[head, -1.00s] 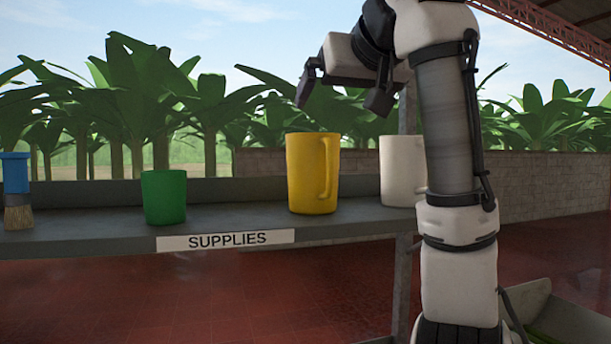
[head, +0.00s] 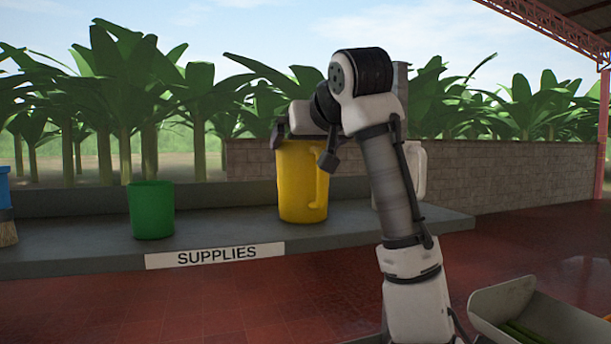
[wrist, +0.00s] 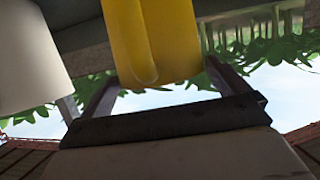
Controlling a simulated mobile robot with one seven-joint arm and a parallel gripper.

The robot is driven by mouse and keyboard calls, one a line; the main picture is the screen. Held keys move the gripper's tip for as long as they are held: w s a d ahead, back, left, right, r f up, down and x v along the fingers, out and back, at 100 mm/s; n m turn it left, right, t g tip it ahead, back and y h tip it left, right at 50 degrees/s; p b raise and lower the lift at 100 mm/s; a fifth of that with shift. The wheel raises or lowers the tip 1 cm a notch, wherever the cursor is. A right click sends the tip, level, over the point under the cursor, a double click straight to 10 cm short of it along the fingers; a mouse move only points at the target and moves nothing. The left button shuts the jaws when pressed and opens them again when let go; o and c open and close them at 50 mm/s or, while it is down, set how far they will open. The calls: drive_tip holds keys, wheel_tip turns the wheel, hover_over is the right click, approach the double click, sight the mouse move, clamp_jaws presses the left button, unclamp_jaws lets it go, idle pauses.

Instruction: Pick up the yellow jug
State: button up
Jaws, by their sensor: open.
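The yellow jug (head: 298,195) stands upright on the grey shelf (head: 95,247), with its handle on the right side. My gripper (head: 303,148) is open at the jug's top, with one finger by each side of the upper rim. In the wrist view, which is upside down, the yellow jug (wrist: 150,40) shows between the two fingers of my gripper (wrist: 162,70). Its handle faces the camera. I cannot tell whether either finger touches it. My gripper hides part of the jug's rim in the head view.
A green cup (head: 152,210) stands left of the jug, and a blue-handled brush (head: 5,205) is at the left edge. A white jug (head: 413,172) stands close on the right, partly behind my arm. A grey trough (head: 530,310) is at the lower right.

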drive_tip(key=shift+x, duration=1)
drive_tip(key=c, duration=1)
drive_tip(key=shift+r, duration=0.1)
drive_tip(key=shift+r, duration=0.15)
